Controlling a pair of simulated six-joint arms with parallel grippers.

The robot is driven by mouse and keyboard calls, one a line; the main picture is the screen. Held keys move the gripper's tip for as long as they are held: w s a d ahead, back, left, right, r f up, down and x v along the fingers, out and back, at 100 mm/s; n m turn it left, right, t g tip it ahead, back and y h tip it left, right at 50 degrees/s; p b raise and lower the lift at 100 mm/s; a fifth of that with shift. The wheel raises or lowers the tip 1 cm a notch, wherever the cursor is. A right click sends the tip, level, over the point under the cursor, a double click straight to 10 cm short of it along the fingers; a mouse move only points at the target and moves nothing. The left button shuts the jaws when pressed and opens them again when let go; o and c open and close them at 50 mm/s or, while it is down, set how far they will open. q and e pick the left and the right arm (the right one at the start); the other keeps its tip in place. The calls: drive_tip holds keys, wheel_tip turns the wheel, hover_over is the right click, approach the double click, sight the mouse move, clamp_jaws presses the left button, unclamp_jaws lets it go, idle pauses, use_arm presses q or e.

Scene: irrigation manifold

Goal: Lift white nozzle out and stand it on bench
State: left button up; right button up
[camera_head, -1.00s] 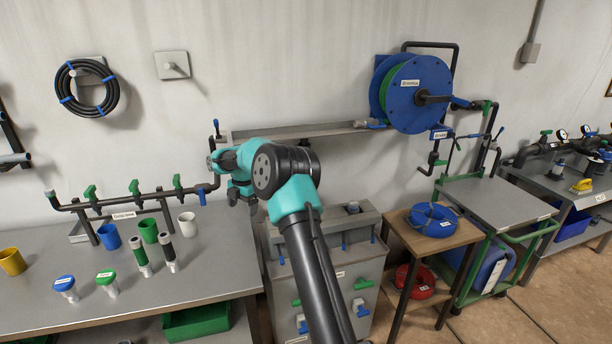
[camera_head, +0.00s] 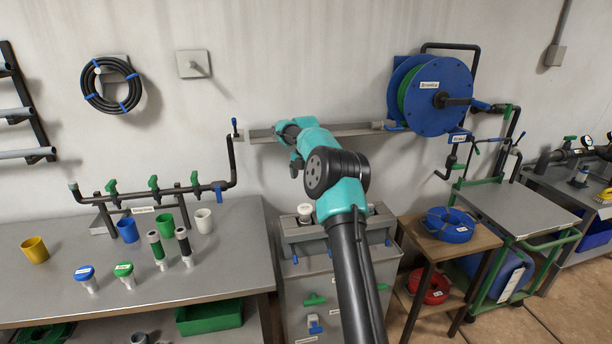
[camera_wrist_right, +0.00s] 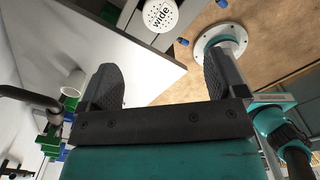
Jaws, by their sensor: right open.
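The white nozzle (camera_head: 304,209) sits in the grey trough on top of the cabinet in the head view; only its upper part shows. In the right wrist view its round white face (camera_wrist_right: 160,14), marked "wide", shows at the top edge, beyond my fingertips. My right gripper (camera_wrist_right: 163,72) is open, with nothing between its fingers. In the head view the right gripper (camera_head: 292,168) hangs above and slightly left of the nozzle, apart from it. The bench (camera_head: 225,262) is the grey table at left. My left gripper is not in view.
A pipe manifold (camera_head: 150,200) runs behind. The bench's front right is clear.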

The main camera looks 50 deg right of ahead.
sight(306, 207)
wheel_tip(306, 207, down, 17)
drive_tip(key=shift+r, duration=0.2)
idle(0.5)
drive_tip(key=c, duration=1.1)
drive_tip(key=shift+r, duration=0.1)
drive_tip(key=shift+r, duration=3.05)
drive_tip(key=shift+r, duration=1.35)
